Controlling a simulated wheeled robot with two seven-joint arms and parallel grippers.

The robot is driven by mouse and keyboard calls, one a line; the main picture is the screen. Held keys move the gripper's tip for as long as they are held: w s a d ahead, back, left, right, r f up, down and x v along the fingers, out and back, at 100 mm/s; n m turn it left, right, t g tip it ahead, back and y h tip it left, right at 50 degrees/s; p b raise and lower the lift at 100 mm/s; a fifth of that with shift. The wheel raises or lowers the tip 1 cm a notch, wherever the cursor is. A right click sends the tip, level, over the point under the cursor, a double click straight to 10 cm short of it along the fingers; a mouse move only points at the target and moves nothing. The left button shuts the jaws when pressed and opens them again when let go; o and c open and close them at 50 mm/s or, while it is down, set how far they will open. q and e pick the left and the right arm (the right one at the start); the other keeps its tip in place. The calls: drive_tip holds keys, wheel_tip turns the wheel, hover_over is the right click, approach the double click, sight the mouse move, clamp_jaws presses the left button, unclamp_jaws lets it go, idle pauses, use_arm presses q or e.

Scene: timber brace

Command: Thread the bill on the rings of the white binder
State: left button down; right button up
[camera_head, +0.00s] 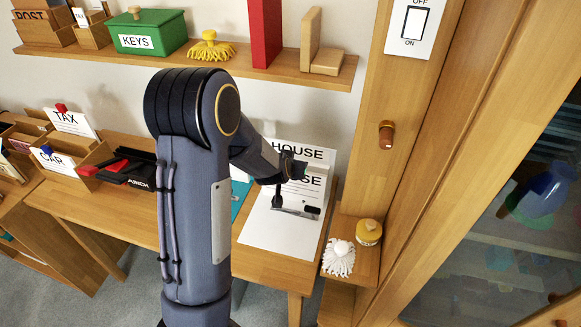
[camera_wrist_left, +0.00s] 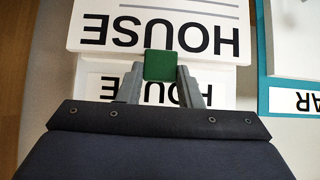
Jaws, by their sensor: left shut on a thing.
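The bill, a white sheet headed HOUSE, shows in the left wrist view (camera_wrist_left: 180,38) with its green grip (camera_wrist_left: 160,66) between my fingers. In the head view the bill (camera_head: 316,184) is partly hidden by my left arm. My left gripper (camera_head: 290,170) is shut on the grip; its fingers also show in the wrist view (camera_wrist_left: 160,84). The white binder (camera_head: 303,154) lies on the desk with its own HOUSE label just beyond the bill's top edge. A grey metal bar with a dark lever (camera_head: 295,211) shows over the white area. I cannot tell whether rings pass through the bill. My right gripper is out of view.
A teal binder (camera_wrist_left: 265,60) labelled CAR lies beside the white one. A shelf (camera_head: 290,73) hangs above. A small ledge with a white brush (camera_head: 339,258) is at right.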

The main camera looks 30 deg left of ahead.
use_arm(q)
drive_tip(key=shift+w+a, duration=0.25)
drive_tip(key=shift+w, duration=0.75)
idle(0.6)
drive_tip(key=shift+c, duration=2.3)
unclamp_jaws()
drive_tip(key=shift+r, duration=0.1)
wheel_tip(320, 180, up, 8)
drive_tip(key=p, duration=0.7)
